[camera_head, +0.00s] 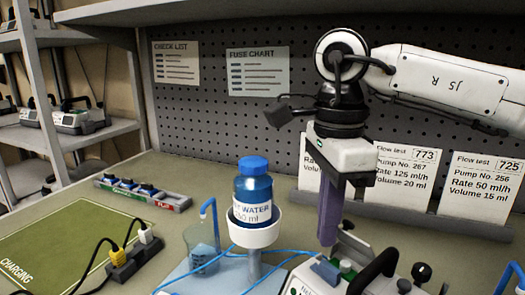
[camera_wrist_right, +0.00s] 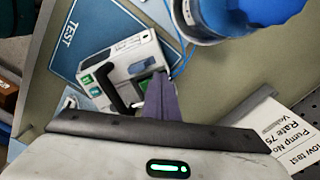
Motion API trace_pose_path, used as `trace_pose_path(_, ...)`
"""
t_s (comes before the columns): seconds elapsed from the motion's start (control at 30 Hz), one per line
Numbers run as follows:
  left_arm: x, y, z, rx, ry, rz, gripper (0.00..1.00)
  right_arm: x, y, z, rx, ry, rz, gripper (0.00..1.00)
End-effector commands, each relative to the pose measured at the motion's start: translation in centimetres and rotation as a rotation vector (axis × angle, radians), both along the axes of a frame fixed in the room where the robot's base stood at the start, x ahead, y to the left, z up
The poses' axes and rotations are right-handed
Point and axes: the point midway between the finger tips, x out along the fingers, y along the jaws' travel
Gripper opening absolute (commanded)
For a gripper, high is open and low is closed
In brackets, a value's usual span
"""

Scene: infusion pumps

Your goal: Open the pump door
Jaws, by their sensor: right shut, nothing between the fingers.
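The pump (camera_head: 350,272) is at the bottom of the head view, partly cut off by the frame edge. It is a white and grey device with a black handle and green parts. It also shows in the right wrist view (camera_wrist_right: 125,72), lying past my fingertips. I cannot tell whether its door is open or shut. My right gripper (camera_head: 328,238) points down with its purple fingers together and empty, above the back left part of the pump. Its fingers also show in the wrist view (camera_wrist_right: 162,92); contact with the pump cannot be judged. My left gripper is out of view.
A blue-capped water bottle (camera_head: 253,190) stands in a white holder left of my gripper, beside a beaker (camera_head: 201,247) with a blue tube. Flow test cards (camera_head: 404,178) stand behind. The green charging mat (camera_head: 70,240) lies left, with a socket strip (camera_head: 135,258).

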Motion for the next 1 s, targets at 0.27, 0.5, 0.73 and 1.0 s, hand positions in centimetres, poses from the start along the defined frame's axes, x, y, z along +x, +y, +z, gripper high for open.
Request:
trace_pose_path(0.27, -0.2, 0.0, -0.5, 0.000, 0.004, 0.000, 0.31, 0.0, 0.0, -0.6, 0.000, 0.001, 0.000, 0.00)
trace_pose_path(0.5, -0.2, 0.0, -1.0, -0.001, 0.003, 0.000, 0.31, 0.0, 0.0, -1.6, 0.000, 0.001, 0.000, 0.00)
trace_pose_path(0.73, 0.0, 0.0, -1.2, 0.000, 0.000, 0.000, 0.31, 0.0, 0.0, -2.1, 0.000, 0.000, 0.000, 0.00)
trace_pose_path(1.0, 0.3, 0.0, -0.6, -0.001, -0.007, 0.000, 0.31, 0.5, -0.6, -2.0, 0.001, 0.000, -0.002, 0.00)
